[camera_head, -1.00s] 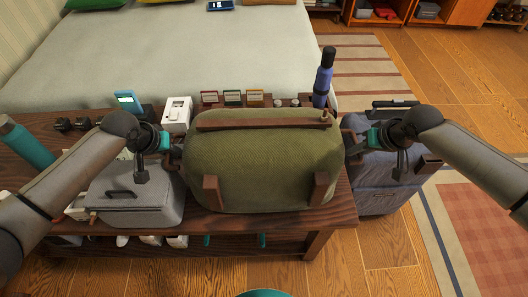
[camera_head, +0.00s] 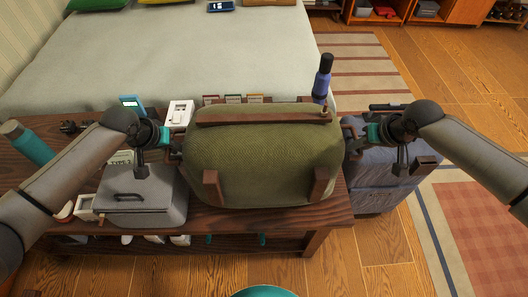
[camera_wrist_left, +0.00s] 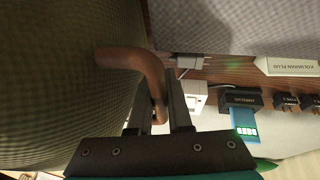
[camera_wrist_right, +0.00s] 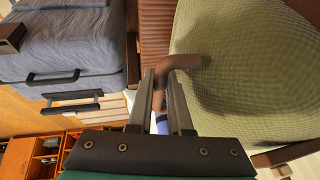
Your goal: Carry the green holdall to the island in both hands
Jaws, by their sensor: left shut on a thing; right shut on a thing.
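The green holdall (camera_head: 262,160) with brown straps is in the middle of the head view, level above a dark wooden bench (camera_head: 250,224). My left gripper (camera_head: 174,146) is shut on the brown end handle at its left; the left wrist view shows this handle (camera_wrist_left: 140,62) between the fingers. My right gripper (camera_head: 354,138) is shut on the opposite end handle, seen in the right wrist view (camera_wrist_right: 176,66). Whether the underside clears the bench is hidden. I cannot identify the island in these views.
A grey case (camera_head: 145,198) stands left of the holdall on the bench. A blue-grey suitcase (camera_head: 385,175) stands at the bench's right end. A blue bottle (camera_head: 322,78) is close behind the holdall, and a bed (camera_head: 180,55) lies beyond. Wooden floor is open at right.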

